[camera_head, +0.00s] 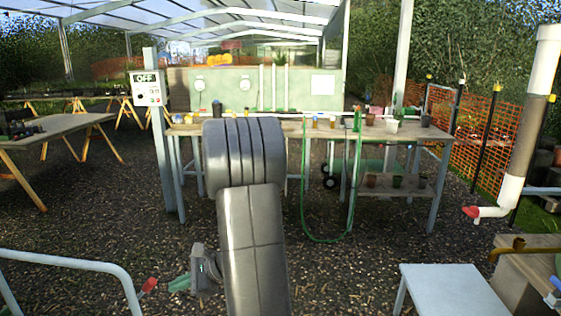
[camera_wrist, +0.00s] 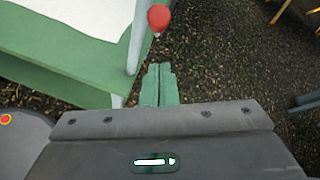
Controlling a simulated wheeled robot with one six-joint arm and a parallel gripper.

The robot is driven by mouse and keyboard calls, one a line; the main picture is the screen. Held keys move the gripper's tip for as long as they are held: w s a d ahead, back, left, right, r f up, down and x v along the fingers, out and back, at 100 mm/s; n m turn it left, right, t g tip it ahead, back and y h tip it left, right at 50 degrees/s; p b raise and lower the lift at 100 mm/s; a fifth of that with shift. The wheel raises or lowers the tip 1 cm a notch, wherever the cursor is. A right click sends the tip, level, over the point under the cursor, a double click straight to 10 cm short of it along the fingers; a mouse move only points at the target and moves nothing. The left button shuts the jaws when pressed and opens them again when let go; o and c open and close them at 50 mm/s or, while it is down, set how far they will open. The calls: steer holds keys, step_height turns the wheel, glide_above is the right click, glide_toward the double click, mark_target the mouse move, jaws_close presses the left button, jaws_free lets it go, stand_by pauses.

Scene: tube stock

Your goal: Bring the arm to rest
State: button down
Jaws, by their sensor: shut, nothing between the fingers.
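My gripper (camera_wrist: 160,85) shows in the wrist view as two green fingers pressed together, with nothing between them. In the head view its green fingers (camera_head: 180,284) are low, left of my grey arm, above the gravel. The arm is folded in front of the head camera and hides part of the bench behind it. A red knob (camera_wrist: 158,18) lies just beyond the fingertips in the wrist view, apart from them. A red tip (camera_head: 148,285) also shows close to the left of the fingers in the head view.
A grey rail (camera_head: 75,260) curves at the lower left. A long potting bench (camera_head: 410,135) with pots and a green hose (camera_head: 304,200) stands ahead. A pale table (camera_head: 455,290) is at the lower right. Open gravel (camera_head: 370,245) lies between.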

steer(key=w+v, duration=0.1)
steer(key=v, duration=0.9)
steer(key=s+a+f+p, duration=0.2)
steer(key=a+f, duration=0.1)
steer(key=a, duration=0.8)
step_height(320, 180, down, 13)
steer(key=d+y+b, duration=0.2)
steer(key=y+b, duration=0.6)
steer(key=b, duration=1.6)
steer(key=shift+s+d+r+n, duration=0.15)
steer(key=shift+d+n, duration=0.05)
steer(key=shift+n, duration=0.2)
steer(key=shift+d, duration=0.1)
